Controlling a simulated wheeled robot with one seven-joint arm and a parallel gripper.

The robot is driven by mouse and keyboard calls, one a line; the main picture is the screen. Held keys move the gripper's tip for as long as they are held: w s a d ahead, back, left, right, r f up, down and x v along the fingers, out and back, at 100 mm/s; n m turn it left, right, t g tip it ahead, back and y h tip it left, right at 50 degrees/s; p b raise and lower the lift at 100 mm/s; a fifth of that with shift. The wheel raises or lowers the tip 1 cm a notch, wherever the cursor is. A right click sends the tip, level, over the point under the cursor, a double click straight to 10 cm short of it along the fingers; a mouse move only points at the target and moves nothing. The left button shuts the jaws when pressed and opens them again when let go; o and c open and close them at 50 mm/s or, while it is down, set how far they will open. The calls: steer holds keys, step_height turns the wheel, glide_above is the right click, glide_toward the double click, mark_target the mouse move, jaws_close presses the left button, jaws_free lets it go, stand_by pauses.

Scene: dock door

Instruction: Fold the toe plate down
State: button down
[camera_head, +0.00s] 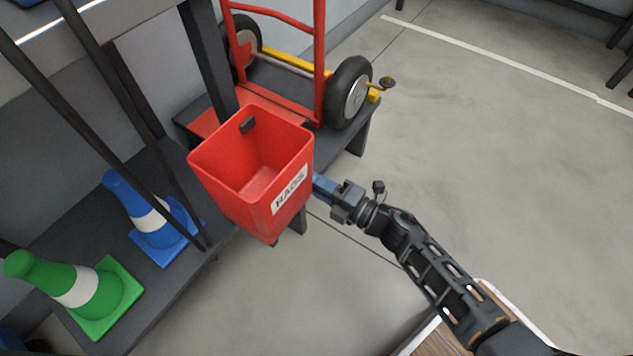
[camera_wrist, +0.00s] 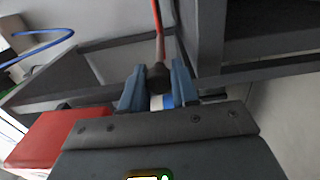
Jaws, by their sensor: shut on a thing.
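A red hand truck (camera_head: 320,50) stands on a low dark bench at the back. A flat red part at its foot, which looks like the toe plate (camera_head: 285,102), is largely hidden behind a red bin. My gripper (camera_head: 320,184) is just right of the bin, its fingertips partly hidden by it. I cannot tell for sure which part of the hand truck this is.
The red bin (camera_head: 222,190), labelled RAGS, stands close to the gripper on its left. A blue cone (camera_head: 120,187) and a green cone (camera_head: 35,268) sit on a dark shelf at left. Open concrete floor (camera_head: 490,130) lies to the right.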

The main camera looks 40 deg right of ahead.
steer(key=shift+s+f, duration=0.1)
steer(key=shift+f, duration=0.15)
steer(key=c, duration=0.9)
jaws_free()
steer(key=shift+r, duration=0.1)
steer(key=shift+p+v, duration=0.95)
steer(key=shift+v, duration=2.95)
steer(key=s+a+r+m+g+h, duration=0.1)
steer(key=s+a+r+m+h, duration=0.2)
steer(key=s+r+m, duration=0.9)
steer(key=s+a+r+m+g+h, duration=0.1)
steer(key=s+a+r+m+h, duration=0.25)
steer(key=s+r+m, duration=0.8)
steer(key=shift+n+y, duration=0.45)
steer(key=shift+n, duration=0.5)
steer(key=r+p, duration=1.1)
steer(key=s+r+p, duration=0.1)
steer(key=r+p, duration=2.1)
steer(key=r, duration=0.1)
steer(key=shift+s+a+r+p, duration=0.15)
steer(key=shift+s+p, duration=0.15)
steer(key=shift+s, duration=0.1)
